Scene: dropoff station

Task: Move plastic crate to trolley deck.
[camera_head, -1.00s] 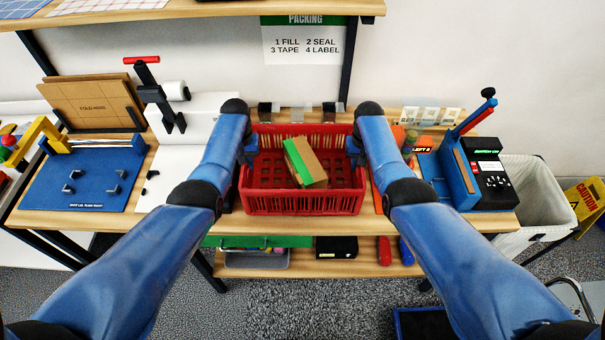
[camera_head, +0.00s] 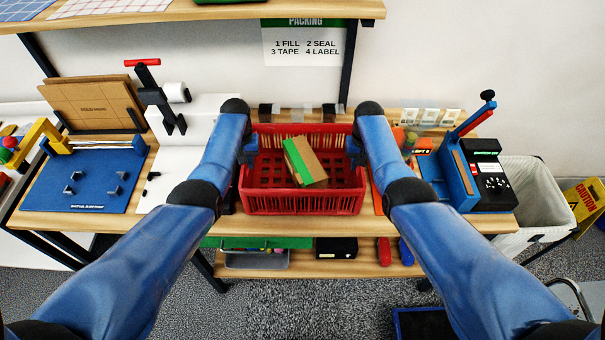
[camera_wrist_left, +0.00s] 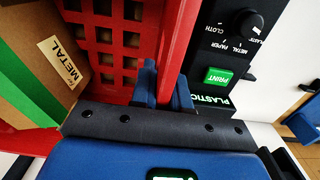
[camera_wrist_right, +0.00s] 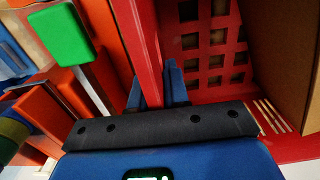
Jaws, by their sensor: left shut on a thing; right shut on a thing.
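The red plastic crate (camera_head: 302,201) is at the middle of the bench, with a brown and green box (camera_head: 309,160) lying tilted inside. My left gripper (camera_head: 250,148) is shut on the crate's left rim; in the left wrist view its fingers (camera_wrist_left: 163,88) straddle the red wall. My right gripper (camera_head: 354,148) is shut on the right rim; in the right wrist view its fingers (camera_wrist_right: 158,88) straddle the wall. The box inside shows a METAL label (camera_wrist_left: 64,62) in the left wrist view. Whether the crate touches the bench is hard to tell. No trolley deck is recognisable.
A label printer with a dial (camera_wrist_left: 238,30) stands close beside the left gripper. Orange items (camera_wrist_right: 60,100) stand close beside the right gripper. A blue-black device (camera_head: 484,170) is at the bench's right, a blue mat (camera_head: 95,180) at its left. A lower shelf (camera_head: 300,262) runs beneath.

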